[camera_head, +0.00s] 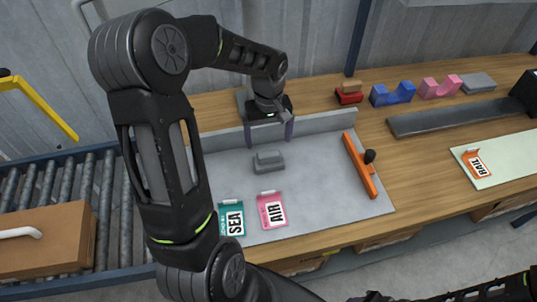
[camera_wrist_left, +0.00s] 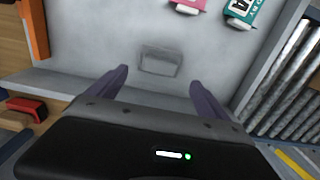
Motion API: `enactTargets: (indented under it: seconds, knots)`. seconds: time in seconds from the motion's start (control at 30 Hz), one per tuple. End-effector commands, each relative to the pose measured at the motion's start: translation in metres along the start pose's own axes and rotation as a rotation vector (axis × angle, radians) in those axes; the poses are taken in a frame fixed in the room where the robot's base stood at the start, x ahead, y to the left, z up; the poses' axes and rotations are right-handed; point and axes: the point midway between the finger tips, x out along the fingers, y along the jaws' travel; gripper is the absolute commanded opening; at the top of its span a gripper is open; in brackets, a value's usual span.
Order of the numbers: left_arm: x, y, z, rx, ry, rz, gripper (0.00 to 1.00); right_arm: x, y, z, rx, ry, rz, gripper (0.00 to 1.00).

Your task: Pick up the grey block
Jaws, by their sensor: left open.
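The grey block (camera_head: 268,161) sits on the grey tray (camera_head: 310,190), near its back wall. It has a stepped top and also shows in the left wrist view (camera_wrist_left: 159,61), faint against the grey floor. My left gripper (camera_head: 270,133) is open and empty, just behind the block and above it. In the left wrist view the two purple fingers (camera_wrist_left: 160,85) are spread apart, with the block beyond their tips and roughly between them. My right gripper is not clearly in view; only dark arm parts show at the bottom right of the head view.
A pink AIR tag (camera_head: 272,210) and a teal SEA tag (camera_head: 232,218) lie at the tray's front. An orange bar (camera_head: 359,165) with a black knob lies right. Red, blue (camera_head: 393,94) and pink (camera_head: 440,87) blocks stand behind. A roller conveyor (camera_head: 105,215) carries a cardboard box (camera_head: 45,242).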

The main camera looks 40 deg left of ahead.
Motion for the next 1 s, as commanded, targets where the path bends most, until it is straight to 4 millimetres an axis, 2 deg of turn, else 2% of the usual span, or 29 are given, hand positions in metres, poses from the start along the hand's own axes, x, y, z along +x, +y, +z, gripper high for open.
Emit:
enactTargets:
  seconds: [0.13,0.37,0.73,1.0]
  knots:
    - [0.003,0.000,0.000,0.000,0.000,0.000,0.89,0.002,0.001,0.000,0.000,0.000,0.000,0.41]
    - [0.027,-0.001,0.000,0.000,-0.001,-0.002,0.89,0.017,0.004,-0.002,-0.003,0.005,-0.005,0.41]
    - [0.030,0.000,0.000,0.000,0.000,-0.001,0.89,0.017,0.004,-0.002,-0.004,0.006,-0.006,0.41]
    - [0.069,0.000,0.001,0.000,-0.002,-0.001,0.89,0.038,0.010,-0.005,-0.008,0.012,-0.012,0.41]
